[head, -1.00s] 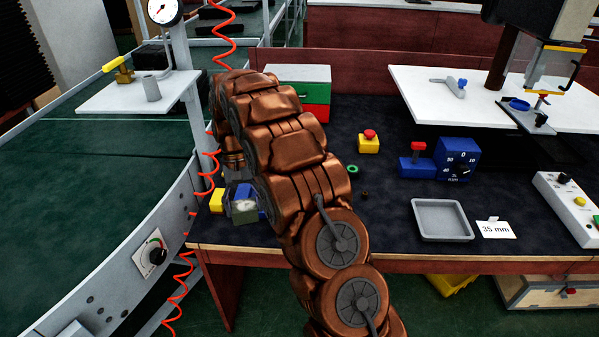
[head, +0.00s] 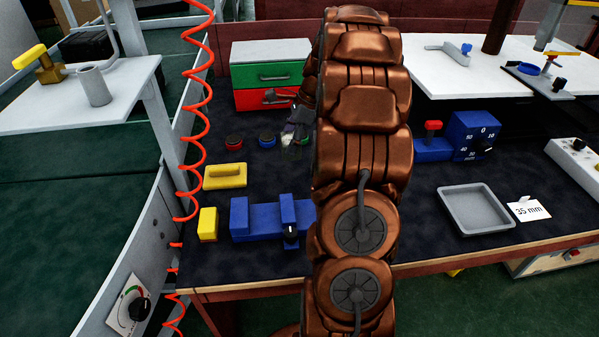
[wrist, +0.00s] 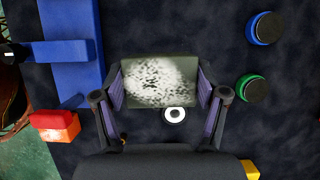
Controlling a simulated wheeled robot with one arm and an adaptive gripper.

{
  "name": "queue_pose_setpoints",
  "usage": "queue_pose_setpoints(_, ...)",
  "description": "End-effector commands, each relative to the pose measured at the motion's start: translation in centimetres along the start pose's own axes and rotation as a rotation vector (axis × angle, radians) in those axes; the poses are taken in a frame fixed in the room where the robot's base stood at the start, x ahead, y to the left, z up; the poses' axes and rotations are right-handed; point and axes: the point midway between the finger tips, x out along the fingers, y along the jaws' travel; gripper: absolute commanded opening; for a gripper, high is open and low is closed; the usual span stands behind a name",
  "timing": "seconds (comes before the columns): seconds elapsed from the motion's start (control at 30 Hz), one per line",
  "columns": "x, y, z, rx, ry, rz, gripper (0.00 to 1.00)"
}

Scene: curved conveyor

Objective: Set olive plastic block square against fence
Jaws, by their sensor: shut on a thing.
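The olive block (wrist: 134,101) has a mottled white patch on its face. In the wrist view it sits squarely between the purple pads of my gripper (wrist: 160,88), which is shut on it. In the head view my gripper (head: 297,125) is over the dark bench, in front of the drawers, with the block small and hard to make out. A blue fixture (head: 240,218) with raised walls and a black knob lies nearer the front edge; its long wall, apparently the fence, shows at left in the wrist view (wrist: 72,30). The block is apart from it.
A yellow handled piece (head: 225,176) and yellow block (head: 208,224) lie left. A green-and-red drawer box (head: 272,76) stands behind. My arm hides the bench's middle.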

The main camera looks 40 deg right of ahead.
Motion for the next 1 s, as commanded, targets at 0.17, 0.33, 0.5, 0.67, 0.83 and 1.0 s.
queue_pose_setpoints(0.17, 0.5, 0.1, -0.8, 0.038, -0.001, -0.010, 0.28)
queue_pose_setpoints(0.33, 2.9, 0.1, -1.6, 0.035, 0.000, -0.009, 0.28)
queue_pose_setpoints(0.5, 5.2, 0.1, -2.6, 0.034, 0.000, -0.010, 0.28)
queue_pose_setpoints(0.67, 6.3, 0.1, -3.1, 0.033, -0.001, -0.009, 0.28)
queue_pose_setpoints(0.83, 8.2, 0.0, -4.0, 0.035, -0.001, -0.012, 0.28)
queue_pose_setpoints(1.0, 9.0, 0.0, -4.3, 0.033, 0.000, -0.013, 0.28)
